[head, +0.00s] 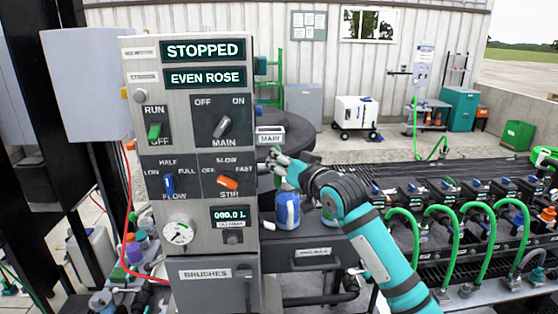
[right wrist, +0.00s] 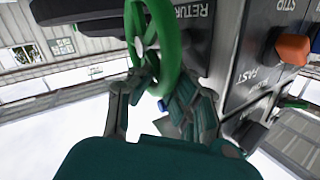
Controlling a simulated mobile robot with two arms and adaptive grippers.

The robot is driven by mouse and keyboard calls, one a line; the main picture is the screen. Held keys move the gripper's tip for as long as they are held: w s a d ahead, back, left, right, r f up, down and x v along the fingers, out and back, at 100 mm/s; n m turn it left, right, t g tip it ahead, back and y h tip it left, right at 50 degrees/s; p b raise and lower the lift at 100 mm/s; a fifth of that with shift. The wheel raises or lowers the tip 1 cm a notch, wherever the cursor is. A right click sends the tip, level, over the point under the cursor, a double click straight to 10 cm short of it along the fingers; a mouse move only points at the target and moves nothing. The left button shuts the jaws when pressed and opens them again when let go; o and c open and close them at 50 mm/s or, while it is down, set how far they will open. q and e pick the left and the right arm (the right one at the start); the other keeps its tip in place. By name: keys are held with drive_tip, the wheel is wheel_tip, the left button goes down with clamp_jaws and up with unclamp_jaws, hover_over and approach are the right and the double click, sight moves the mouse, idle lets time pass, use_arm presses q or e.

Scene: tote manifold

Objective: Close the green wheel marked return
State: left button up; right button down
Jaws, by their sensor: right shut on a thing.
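The green wheel (right wrist: 172,55) shows large at the top of the right wrist view, beside a dark plate with the label RETURN (right wrist: 192,14). My right gripper (right wrist: 150,85) has its two fingers on either side of the wheel's lower rim and is shut on it. In the head view my right gripper (head: 277,160) reaches to the right side of the control panel, just below a MAIN label. There the gripper hides most of the wheel. My left gripper is not in view.
The grey control panel (head: 190,110) reads STOPPED and EVEN ROSE. Its orange STIR knob (head: 228,183) sits near my right gripper. A blue and white container (head: 287,210) stands below the gripper. A rack with green hoses (head: 400,225) fills the right side.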

drive_tip(key=shift+w+r+m+g, duration=0.2)
drive_tip(key=shift+r+m+g, duration=0.15)
drive_tip(key=shift+r, duration=0.5)
drive_tip(key=c, duration=1.3)
unclamp_jaws()
drive_tip(key=shift+w, duration=0.1)
drive_tip(key=shift+f, duration=0.15)
drive_tip(key=shift+h, duration=0.3)
drive_tip(key=v, duration=1.2)
drive_tip(key=shift+d, duration=0.1)
drive_tip(key=shift+w, duration=0.1)
